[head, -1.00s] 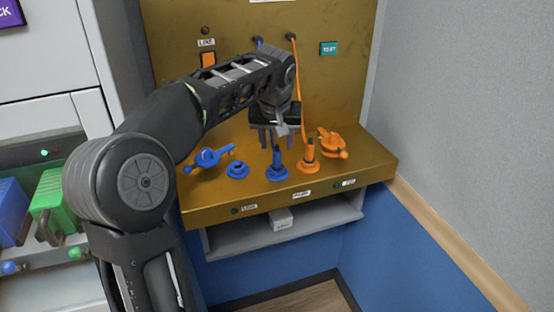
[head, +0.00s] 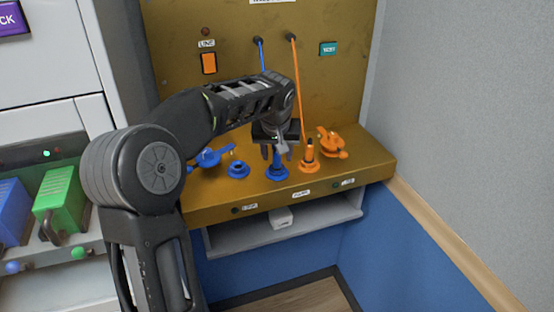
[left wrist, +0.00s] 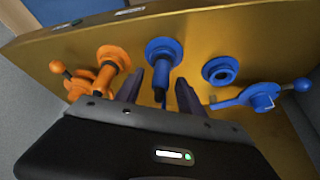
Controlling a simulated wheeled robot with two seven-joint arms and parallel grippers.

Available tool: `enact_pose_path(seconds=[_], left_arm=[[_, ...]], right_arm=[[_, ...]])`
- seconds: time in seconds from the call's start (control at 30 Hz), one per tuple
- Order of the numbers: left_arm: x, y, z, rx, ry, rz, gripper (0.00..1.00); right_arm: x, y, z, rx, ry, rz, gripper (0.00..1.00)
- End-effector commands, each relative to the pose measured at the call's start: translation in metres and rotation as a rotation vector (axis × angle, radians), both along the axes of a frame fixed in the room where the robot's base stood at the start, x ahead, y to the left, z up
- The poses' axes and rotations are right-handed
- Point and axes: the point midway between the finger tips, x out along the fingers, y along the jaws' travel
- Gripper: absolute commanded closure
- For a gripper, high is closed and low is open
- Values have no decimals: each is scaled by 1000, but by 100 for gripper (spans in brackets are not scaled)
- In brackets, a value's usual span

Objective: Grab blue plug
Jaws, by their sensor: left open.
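The blue plug (head: 277,172) stands upright in a blue ring on the gold shelf, with a dark upper part. It also shows in the left wrist view (left wrist: 163,54). My left gripper (head: 277,153) is open and points down over the blue plug. In the left wrist view the fingers (left wrist: 158,84) are spread on either side of the plug's dark end, with gaps visible. The gripper hides part of the plug's top in the head view. My right gripper is not in view.
An empty blue socket (head: 238,170) and a blue lever (head: 208,158) lie left of the plug. An orange plug (head: 309,158) and orange lever (head: 332,143) stand close on the right. Blue and orange cables hang from the gold back panel (head: 345,85).

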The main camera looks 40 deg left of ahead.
Motion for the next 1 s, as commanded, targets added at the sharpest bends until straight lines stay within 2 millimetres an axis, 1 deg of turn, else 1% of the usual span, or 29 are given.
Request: enact_pose_path(seconds=[0.37, 0.47, 0.93, 1.0], left_arm=[[0, 0, 0, 0, 0, 0, 54], [0, 0, 0, 0, 0, 0, 61], [0, 0, 0, 0, 0, 0, 99], [0, 0, 0, 0, 0, 0, 100]], right_arm=[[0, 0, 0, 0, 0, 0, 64], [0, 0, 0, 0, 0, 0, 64], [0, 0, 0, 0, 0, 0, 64], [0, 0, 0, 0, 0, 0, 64]])
